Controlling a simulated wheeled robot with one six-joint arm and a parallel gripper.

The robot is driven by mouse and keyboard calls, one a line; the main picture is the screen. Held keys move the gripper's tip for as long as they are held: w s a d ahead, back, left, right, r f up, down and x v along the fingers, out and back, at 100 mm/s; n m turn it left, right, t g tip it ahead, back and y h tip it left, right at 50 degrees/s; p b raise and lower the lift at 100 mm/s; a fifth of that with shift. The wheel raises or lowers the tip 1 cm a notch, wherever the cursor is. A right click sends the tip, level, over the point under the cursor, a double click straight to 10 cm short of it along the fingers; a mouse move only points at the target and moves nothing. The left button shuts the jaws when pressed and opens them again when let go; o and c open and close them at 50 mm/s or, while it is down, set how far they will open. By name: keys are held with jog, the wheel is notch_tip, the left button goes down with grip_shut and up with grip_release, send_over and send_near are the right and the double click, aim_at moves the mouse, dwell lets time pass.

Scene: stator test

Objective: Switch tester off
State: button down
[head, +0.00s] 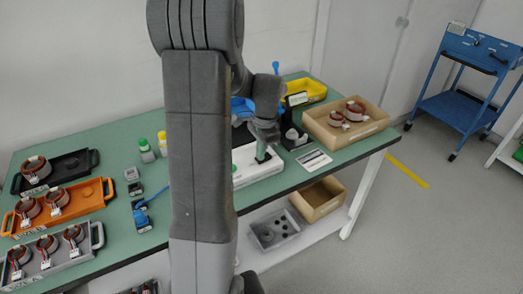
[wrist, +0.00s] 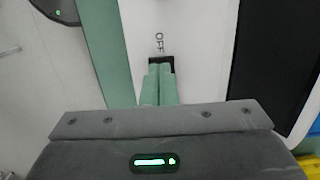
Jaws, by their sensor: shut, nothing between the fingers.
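The tester (head: 258,174) is a white box near the front edge of the green table in the head view, partly hidden by my arm. Its white panel (wrist: 205,70) fills the middle of the wrist view, with a dark screen (wrist: 278,45) to the right. In the head view, my gripper (head: 262,155) points down at the tester.
Black (head: 88,162), orange (head: 108,188) and grey (head: 98,235) trays with stators stand at the left. A wooden box (head: 375,118) with stators stands right of the tester, and a black stand (head: 293,136) close beside it. A yellow bin (head: 315,90) is behind.

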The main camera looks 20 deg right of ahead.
aim_at(269, 155)
jog(key=shift+s+f, duration=0.1)
jog(key=shift+f, duration=0.15)
jog(key=shift+d+p, duration=0.35)
jog(key=shift+d, duration=0.35)
jog(key=shift+r, duration=0.1)
jog(key=shift+d+r+p, duration=0.15)
jog(key=shift+r+p, duration=0.3)
jog(key=shift+r, duration=0.05)
notch_tip(269, 155, up, 13)
jog(key=d+p, duration=0.1)
jog(key=p, duration=0.1)
jog(key=shift+w+d, duration=0.15)
jog(key=shift+w, duration=0.05)
